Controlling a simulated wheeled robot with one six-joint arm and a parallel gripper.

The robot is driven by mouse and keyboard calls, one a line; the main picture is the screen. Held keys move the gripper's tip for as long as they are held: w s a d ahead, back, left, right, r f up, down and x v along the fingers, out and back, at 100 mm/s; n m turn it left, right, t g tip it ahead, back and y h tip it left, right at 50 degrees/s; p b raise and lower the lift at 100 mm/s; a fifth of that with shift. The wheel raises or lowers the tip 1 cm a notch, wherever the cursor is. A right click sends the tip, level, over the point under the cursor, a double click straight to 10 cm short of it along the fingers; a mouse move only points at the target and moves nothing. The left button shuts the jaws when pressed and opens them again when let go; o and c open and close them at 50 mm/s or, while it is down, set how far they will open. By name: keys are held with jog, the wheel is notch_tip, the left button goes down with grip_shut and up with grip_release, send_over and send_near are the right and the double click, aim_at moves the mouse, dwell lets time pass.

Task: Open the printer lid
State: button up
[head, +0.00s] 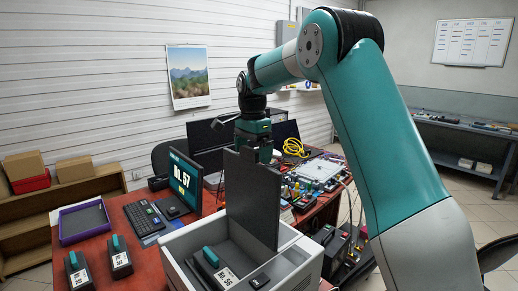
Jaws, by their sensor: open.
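The printer (178,246) is a light grey box at the bottom centre. Its dark grey lid (252,200) stands nearly upright above the box, so the inside shows. My gripper (258,156) points down at the lid's top edge and is open. The lid's top edge hides part of the fingers, and I cannot tell whether they touch it. Inside the printer lies a dark unit with a teal handle and a "No 56" label (227,277).
A red table (143,258) bears a screen reading "No.57" (186,178), a keyboard (144,218), a purple tray (83,222) and two teal-handled units (120,258). Several small parts and yellow cable (294,147) crowd the area behind the lid. Shelves (60,198) stand left.

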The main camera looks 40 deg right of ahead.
jog(key=shift+f, duration=0.15)
notch_tip(320, 180, up, 18)
jog(key=p, duration=0.6)
jog(key=shift+f+p, duration=0.15)
jog(key=shift+p, duration=0.2)
